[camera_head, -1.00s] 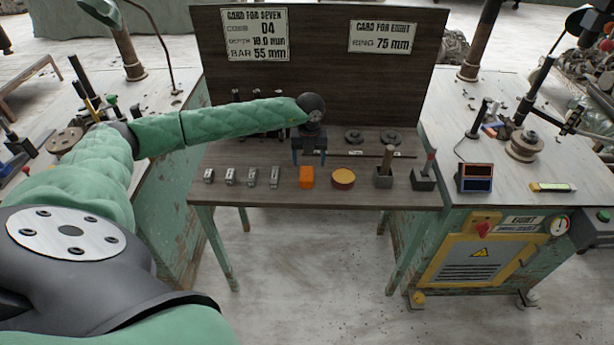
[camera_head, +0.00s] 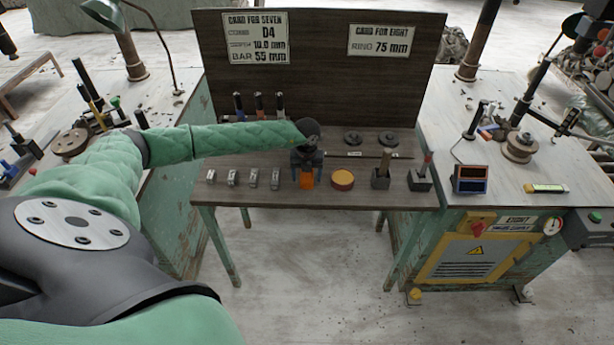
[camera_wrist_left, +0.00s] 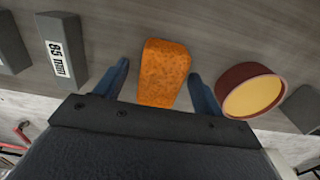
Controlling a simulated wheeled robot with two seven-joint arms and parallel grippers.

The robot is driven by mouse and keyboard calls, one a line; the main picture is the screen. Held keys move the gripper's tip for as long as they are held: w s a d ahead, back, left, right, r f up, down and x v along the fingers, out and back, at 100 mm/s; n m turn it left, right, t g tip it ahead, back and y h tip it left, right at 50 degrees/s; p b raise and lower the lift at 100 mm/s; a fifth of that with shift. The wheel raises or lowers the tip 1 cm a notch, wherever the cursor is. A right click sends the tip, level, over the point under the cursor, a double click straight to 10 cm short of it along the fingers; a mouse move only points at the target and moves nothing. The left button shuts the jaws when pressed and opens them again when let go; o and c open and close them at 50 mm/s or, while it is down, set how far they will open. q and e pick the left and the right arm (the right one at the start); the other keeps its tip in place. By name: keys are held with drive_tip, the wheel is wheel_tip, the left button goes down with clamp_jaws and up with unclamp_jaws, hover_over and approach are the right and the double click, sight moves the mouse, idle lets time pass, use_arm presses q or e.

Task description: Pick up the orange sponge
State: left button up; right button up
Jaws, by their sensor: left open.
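The orange sponge (camera_head: 306,181) stands near the front edge of the middle table, partly hidden by my gripper in the head view. In the left wrist view the sponge (camera_wrist_left: 163,73) lies between two blue fingers, with a gap on each side. My left gripper (camera_head: 307,172) is open, with its fingers pointing down over the sponge. It shows in the left wrist view (camera_wrist_left: 160,88) too, with its fingertips apart on either side of the sponge. My right gripper is in neither view.
A round tub (camera_head: 343,180) with an orange-yellow top stands close to the right of the sponge. Several small metal blocks (camera_head: 253,179) stand in a row to the left. A dark holder (camera_head: 381,179) is farther right. A tall dark board (camera_head: 330,75) rises at the back.

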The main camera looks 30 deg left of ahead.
sight(307, 174)
use_arm(q)
drive_tip(key=shift+f, duration=0.15)
drive_tip(key=c, duration=1.1)
drive_tip(key=shift+o, duration=0.2)
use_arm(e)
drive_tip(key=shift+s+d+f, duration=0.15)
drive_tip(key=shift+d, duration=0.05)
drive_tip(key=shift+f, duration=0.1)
